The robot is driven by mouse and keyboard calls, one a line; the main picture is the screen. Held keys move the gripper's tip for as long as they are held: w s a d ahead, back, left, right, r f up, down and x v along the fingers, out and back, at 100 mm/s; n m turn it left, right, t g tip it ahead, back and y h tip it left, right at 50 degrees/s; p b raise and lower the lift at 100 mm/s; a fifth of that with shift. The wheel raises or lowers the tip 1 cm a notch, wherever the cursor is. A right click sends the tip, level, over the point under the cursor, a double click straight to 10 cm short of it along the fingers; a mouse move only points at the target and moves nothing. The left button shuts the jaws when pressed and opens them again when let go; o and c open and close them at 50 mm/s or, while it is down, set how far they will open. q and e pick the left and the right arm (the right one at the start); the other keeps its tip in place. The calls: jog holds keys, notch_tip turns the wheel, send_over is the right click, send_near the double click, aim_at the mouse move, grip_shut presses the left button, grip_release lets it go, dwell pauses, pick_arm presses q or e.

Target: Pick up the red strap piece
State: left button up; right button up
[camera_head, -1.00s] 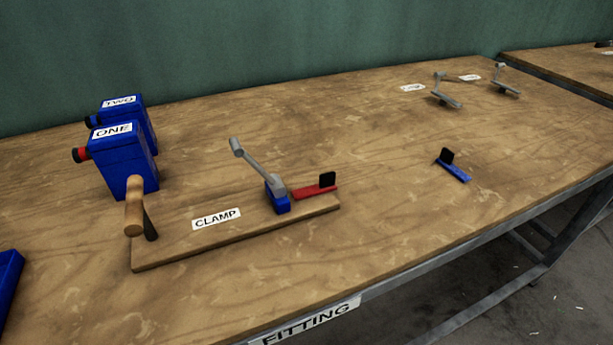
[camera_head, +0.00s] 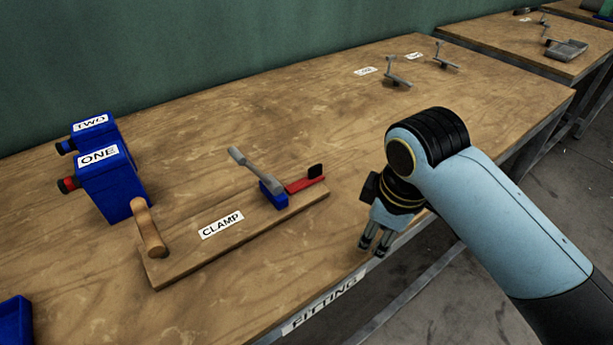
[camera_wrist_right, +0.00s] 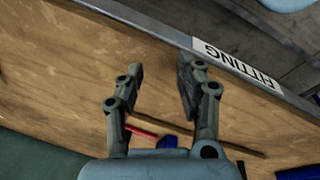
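The red strap piece (camera_head: 300,185) lies at the far right end of the wooden clamp board (camera_head: 190,262), beside the blue clamp block (camera_head: 273,196). A black block (camera_head: 315,171) stands on its right end. In the right wrist view a part of the red strap piece (camera_wrist_right: 141,131) shows between and beyond my fingers. My right gripper (camera_head: 372,250) hangs over the table's front edge, to the right of and nearer than the red piece, apart from it. Its two fingers are open and empty in the right wrist view (camera_wrist_right: 163,75). My left gripper is not in view.
Blue boxes ONE (camera_head: 110,188) and TWO (camera_head: 84,130) stand at the left. A grey lever (camera_head: 255,167) rises from the clamp block, and a wooden handle (camera_head: 149,232) stands at the board's left end. Two small grey levers sit at the back right.

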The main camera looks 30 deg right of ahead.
jog(key=w+r+n, duration=0.1)
jog(key=w+n, duration=0.1)
jog(key=w, duration=0.1)
jog(key=w+a+r+n, duration=0.1)
jog(key=w+r+n, duration=0.1)
jog(key=w, duration=0.2)
jog(key=w+r+n+g, duration=0.1)
jog(key=w+r+n, duration=0.1)
jog(key=w+n, duration=0.1)
jog(key=shift+w+a+r, duration=0.15)
jog(key=shift+w+a, duration=0.1)
jog(key=shift+w, duration=0.35)
jog(key=w+a+r+n+g, duration=0.1)
jog(key=w+a+r+n, duration=0.1)
jog(key=w+r+n, duration=0.4)
send_over(311, 168)
jog(key=shift+y, duration=0.4)
jog(key=f, duration=0.4)
jog(key=shift+s+f, duration=0.25)
jog(key=shift+f, duration=0.05)
jog(key=f, duration=0.5)
jog(key=shift+w+f, duration=0.25)
jog(key=shift+f, duration=0.15)
jog(key=shift+c, duration=0.3)
grip_shut()
